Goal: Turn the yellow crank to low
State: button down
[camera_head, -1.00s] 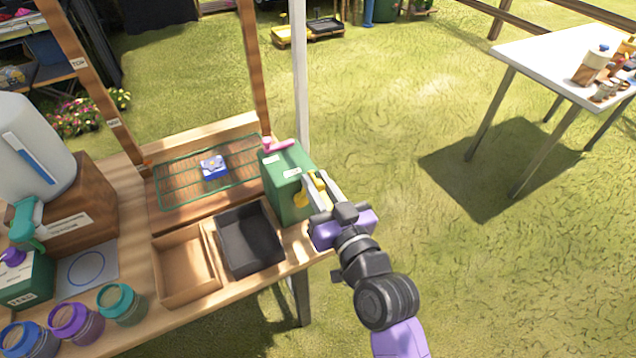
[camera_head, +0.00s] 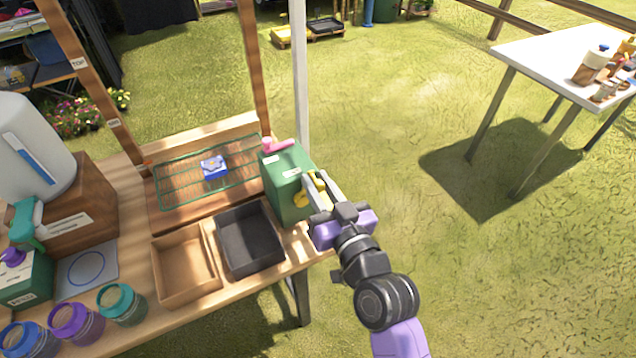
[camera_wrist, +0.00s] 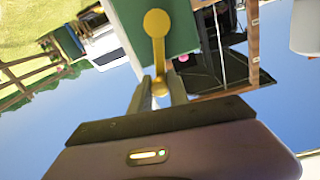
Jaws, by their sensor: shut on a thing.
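The yellow crank (camera_wrist: 157,40) is on the side of a green box (camera_head: 287,190) at the right end of the wooden bench. In the wrist view its arm runs from a round hub down to my gripper (camera_wrist: 160,90). My gripper is shut on the crank's outer end, between its two fingers. In the head view my gripper (camera_head: 318,192) reaches the box from the right and partly covers the crank (camera_head: 312,190). The box's labels are too small to read, so the crank's setting cannot be told.
A pink lever (camera_head: 281,147) is on the box top. A black tray (camera_head: 222,240) and a wooden tray (camera_head: 160,270) stand left of the box. A blue packet (camera_head: 214,167) lies on a green wire rack (camera_head: 165,185) behind. Open grass lies to the right.

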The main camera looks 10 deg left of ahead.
jog(key=shift+s+a+r+n+b, duration=0.1)
jog(key=shift+s+a+n+b, duration=0.35)
jog(key=shift+n+b, duration=0.45)
jog(key=shift+s+a+n+b, duration=0.2)
jog(key=shift+a+n+b, duration=0.3)
jog(key=shift+n+b, duration=0.35)
jog(key=c, duration=1.3)
grip_release()
jog(key=shift+o, duration=0.2)
jog(key=b+v, duration=0.1)
jog(key=v, duration=0.6)
jog(key=shift+s+d, duration=0.2)
jog(key=shift+s, duration=0.15)
